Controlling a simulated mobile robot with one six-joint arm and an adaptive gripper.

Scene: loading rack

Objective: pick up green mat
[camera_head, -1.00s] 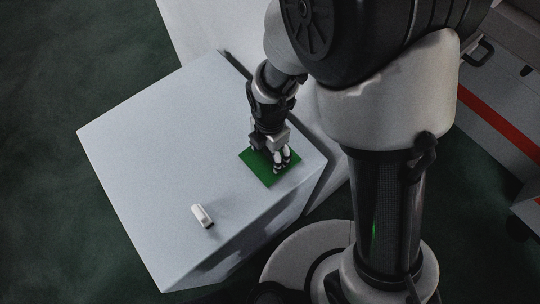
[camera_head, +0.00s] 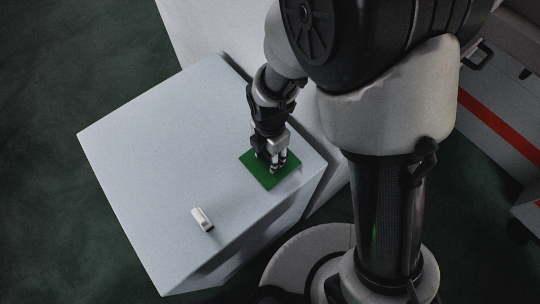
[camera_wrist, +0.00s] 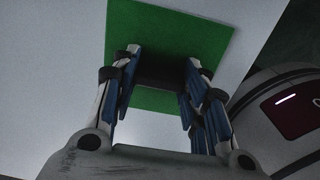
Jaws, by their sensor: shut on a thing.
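The green mat (camera_head: 262,178) is a flat square on the right corner of the pale block's top in the head view. My gripper (camera_head: 278,170) points down over its middle. In the wrist view the green mat (camera_wrist: 195,35) spreads behind the fingertips, and a dark piece shows between them at its middle. The mat looks flat on the block.
A grey unit with a red stripe (camera_head: 500,130) stands at the far right. Dark floor surrounds the block.

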